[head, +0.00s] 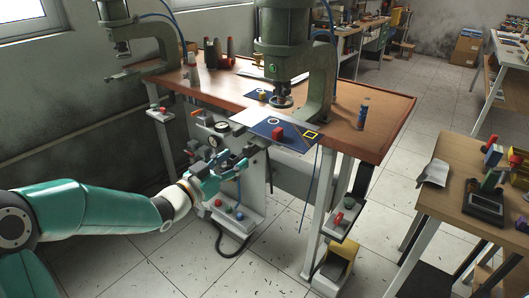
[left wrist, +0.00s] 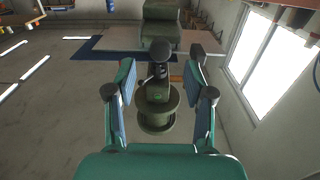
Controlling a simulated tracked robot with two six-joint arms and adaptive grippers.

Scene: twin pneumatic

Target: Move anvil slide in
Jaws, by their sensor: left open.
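My left gripper (head: 222,178) is open in front of the bench, below the front edge, near the grey and dark fittings there. In the left wrist view its two teal fingers (left wrist: 164,78) stand apart, with a dark rounded part (left wrist: 161,50) and a green press part (left wrist: 158,115) seen between them. Whether they touch the fingers I cannot tell. The right green press (head: 284,35) stands on the bench. A pale flat plate (head: 247,117) sticks out in front of its base. I cannot tell for sure whether this is the anvil slide. My right gripper does not show.
A second green press (head: 122,42) stands at the left. A blue bottle (head: 363,113) stands at right.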

